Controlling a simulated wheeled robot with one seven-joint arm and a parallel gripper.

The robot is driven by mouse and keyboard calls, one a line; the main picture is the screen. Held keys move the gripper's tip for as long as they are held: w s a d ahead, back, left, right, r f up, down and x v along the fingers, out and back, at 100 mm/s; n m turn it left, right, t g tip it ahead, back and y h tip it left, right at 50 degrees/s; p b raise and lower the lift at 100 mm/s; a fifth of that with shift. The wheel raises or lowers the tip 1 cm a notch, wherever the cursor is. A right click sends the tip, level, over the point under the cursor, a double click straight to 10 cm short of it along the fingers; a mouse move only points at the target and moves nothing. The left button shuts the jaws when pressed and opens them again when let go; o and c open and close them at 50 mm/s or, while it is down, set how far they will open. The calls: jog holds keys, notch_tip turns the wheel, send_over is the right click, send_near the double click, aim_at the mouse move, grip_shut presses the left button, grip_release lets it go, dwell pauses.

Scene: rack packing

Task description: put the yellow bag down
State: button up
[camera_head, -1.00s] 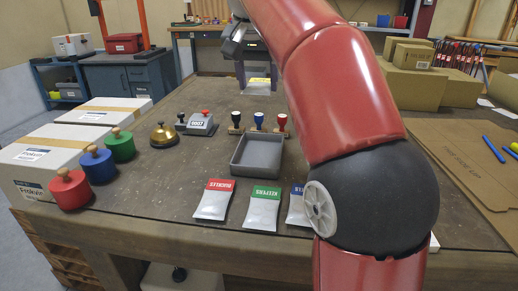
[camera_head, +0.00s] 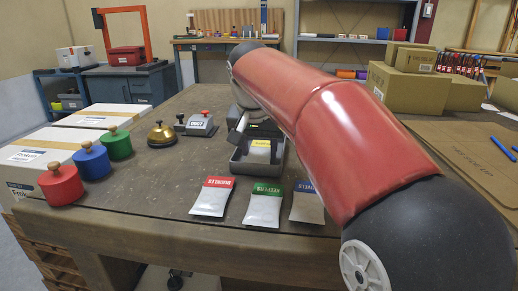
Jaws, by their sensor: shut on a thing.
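The yellow bag (camera_head: 260,148), a pale packet with a yellow top band, shows within the outline of the grey tray (camera_head: 252,173). My gripper (camera_head: 259,136) is shut on the bag's yellow top end. My arm comes over from the right. I cannot tell whether the bag touches the tray floor or hangs just above it. Part of the tray's right and back sides is hidden by my arm and gripper.
Red (camera_head: 212,196), green (camera_head: 263,205) and blue-topped (camera_head: 307,203) bags lie in front of the tray. Red, blue and green knobbed cylinders (camera_head: 92,163), a brass bell (camera_head: 161,134) and a number stamp (camera_head: 200,124) stand left. Cardboard boxes (camera_head: 408,85) stand right.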

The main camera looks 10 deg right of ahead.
jog(key=shift+f, duration=0.1)
jog(key=o, duration=1.1)
jog(key=shift+c, duration=0.2)
jog(key=p+v, duration=0.2)
jog(key=v, duration=1)
